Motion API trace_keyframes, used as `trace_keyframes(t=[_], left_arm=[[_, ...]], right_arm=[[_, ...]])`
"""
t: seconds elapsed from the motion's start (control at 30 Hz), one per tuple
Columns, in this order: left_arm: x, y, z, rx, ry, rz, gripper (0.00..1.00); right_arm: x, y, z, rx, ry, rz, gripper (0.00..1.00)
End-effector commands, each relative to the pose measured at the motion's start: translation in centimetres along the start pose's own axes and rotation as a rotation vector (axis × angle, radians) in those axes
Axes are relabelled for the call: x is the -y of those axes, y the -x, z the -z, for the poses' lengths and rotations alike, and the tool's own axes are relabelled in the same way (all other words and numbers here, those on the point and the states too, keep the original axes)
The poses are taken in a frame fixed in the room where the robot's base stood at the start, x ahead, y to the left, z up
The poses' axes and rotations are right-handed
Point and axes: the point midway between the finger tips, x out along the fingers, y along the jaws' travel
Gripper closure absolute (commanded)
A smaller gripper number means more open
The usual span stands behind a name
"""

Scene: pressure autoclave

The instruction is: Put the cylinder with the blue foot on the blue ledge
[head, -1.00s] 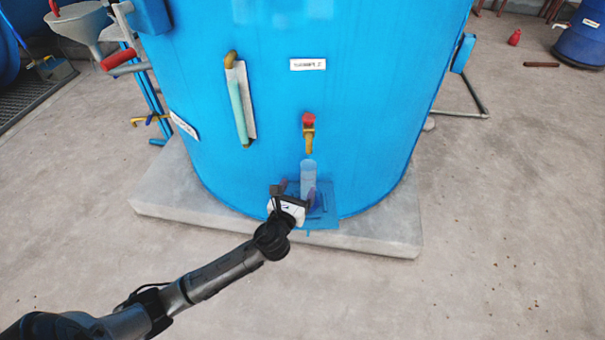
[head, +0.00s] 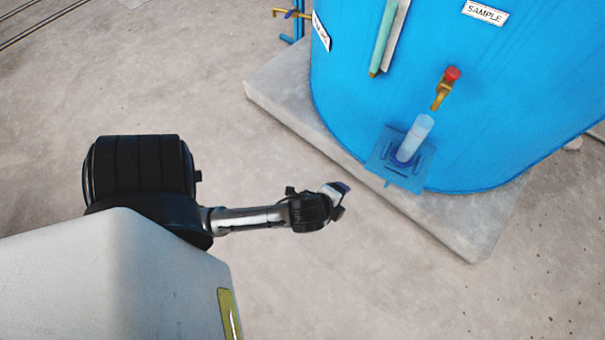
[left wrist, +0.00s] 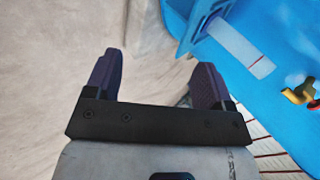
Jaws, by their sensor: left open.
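The clear cylinder (head: 415,136) stands upright on the blue ledge (head: 426,166) at the side of the blue tank, its blue foot (head: 403,157) resting on the plate. My left gripper (head: 345,198) is open and empty, apart from the cylinder, to its lower left in the head view. In the left wrist view the two dark fingers of my left gripper (left wrist: 156,78) are spread with only floor between them. The cylinder (left wrist: 238,44) shows there at the upper right, beside the ledge (left wrist: 190,28). My right gripper is not in view.
A brass tap with a red knob (head: 451,75) sticks out of the tank (head: 400,60) above the cylinder. The tank stands on a concrete slab (head: 470,235). A sight tube (head: 387,38) is on the tank wall. The floor left of the slab is clear.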

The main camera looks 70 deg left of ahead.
Motion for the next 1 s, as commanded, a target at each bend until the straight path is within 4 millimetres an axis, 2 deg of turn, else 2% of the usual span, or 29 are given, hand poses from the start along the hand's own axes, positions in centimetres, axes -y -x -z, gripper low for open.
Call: trace_keyframes(t=[0.03, 0.1, 0.2, 0.33, 0.5, 1.0], left_arm=[[-2.0, 1.4, -0.3, 0.003, 0.147, -0.088, 0.24], [-4.2, 3.0, -0.6, 0.020, 0.331, -0.196, 0.24], [-6.6, 5.2, -0.9, 0.057, 0.539, -0.321, 0.24], [-8.5, 7.3, -1.1, 0.105, 0.712, -0.426, 0.24], [-9.5, 8.5, -1.1, 0.139, 0.805, -0.483, 0.24], [-9.5, 8.5, -1.1, 0.141, 0.813, -0.486, 0.24]], right_arm=[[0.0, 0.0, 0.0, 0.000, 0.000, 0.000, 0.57], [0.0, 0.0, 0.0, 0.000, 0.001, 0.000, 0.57], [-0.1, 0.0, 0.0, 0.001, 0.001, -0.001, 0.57], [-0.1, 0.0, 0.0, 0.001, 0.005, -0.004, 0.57], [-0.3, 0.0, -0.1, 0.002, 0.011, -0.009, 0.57], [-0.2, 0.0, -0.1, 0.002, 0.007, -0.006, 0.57]])
